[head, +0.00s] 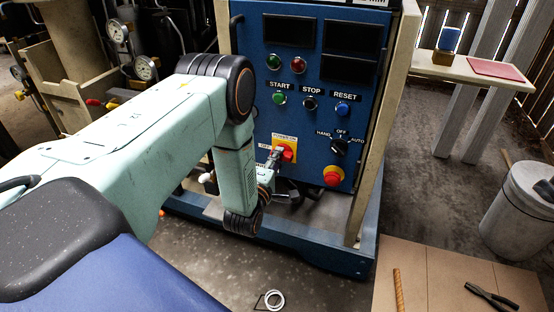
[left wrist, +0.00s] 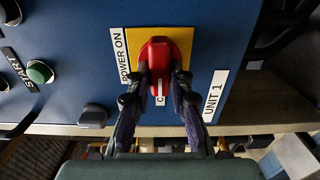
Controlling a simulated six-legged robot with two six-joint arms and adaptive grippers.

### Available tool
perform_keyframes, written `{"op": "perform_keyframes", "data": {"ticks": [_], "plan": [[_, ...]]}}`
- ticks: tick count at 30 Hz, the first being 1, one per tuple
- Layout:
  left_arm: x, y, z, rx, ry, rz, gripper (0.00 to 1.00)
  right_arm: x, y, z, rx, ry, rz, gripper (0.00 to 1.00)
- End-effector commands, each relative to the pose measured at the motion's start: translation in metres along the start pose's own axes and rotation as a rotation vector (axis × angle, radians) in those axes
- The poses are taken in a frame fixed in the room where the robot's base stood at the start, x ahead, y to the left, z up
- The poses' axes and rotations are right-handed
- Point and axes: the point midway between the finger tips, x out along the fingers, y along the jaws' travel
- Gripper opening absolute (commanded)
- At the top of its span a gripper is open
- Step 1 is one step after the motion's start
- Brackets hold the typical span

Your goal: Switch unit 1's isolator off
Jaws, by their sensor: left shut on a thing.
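Unit 1's isolator is a red handle (head: 289,151) on a yellow plate (head: 291,140), low on the blue control panel (head: 300,120). In the left wrist view the red handle (left wrist: 160,52) lies between the fingertips of my left gripper (left wrist: 161,75), which is shut on it. A "POWER ON" label (left wrist: 121,55) and a "UNIT 1" label (left wrist: 215,96) flank the plate. Another small label is mostly hidden by the fingers. In the head view my left gripper (head: 276,158) reaches the handle from the left and covers part of it. My right gripper is not seen.
A rotary selector (head: 340,146) marked HAND, OFF, AUTO and a red emergency button (head: 333,176) on yellow sit right of the isolator. START (head: 279,98), STOP (head: 310,103) and RESET (head: 342,109) buttons are above. A pale frame post (head: 378,120) stands at the panel's right edge.

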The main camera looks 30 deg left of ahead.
Motion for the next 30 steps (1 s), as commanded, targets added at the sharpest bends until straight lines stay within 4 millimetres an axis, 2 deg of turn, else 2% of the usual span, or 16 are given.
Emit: {"op": "perform_keyframes", "data": {"ticks": [9, 10, 18, 26, 30], "plan": [[0.0, -0.001, 0.0, -0.004, -0.001, -0.002, 0.0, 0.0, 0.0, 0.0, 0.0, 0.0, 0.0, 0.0], [0.0, -0.001, 0.0, -0.004, -0.001, -0.002, 0.22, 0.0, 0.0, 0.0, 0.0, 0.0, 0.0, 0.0], [0.0, 0.0, 0.0, -0.002, -0.001, -0.001, 0.43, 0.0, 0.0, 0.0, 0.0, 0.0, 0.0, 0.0], [-0.001, 0.0, 0.0, -0.002, 0.0, -0.001, 0.43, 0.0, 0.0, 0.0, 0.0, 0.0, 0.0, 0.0], [-0.01, -0.001, 0.0, -0.002, 0.0, -0.003, 0.43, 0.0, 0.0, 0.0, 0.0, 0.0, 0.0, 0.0]]}}
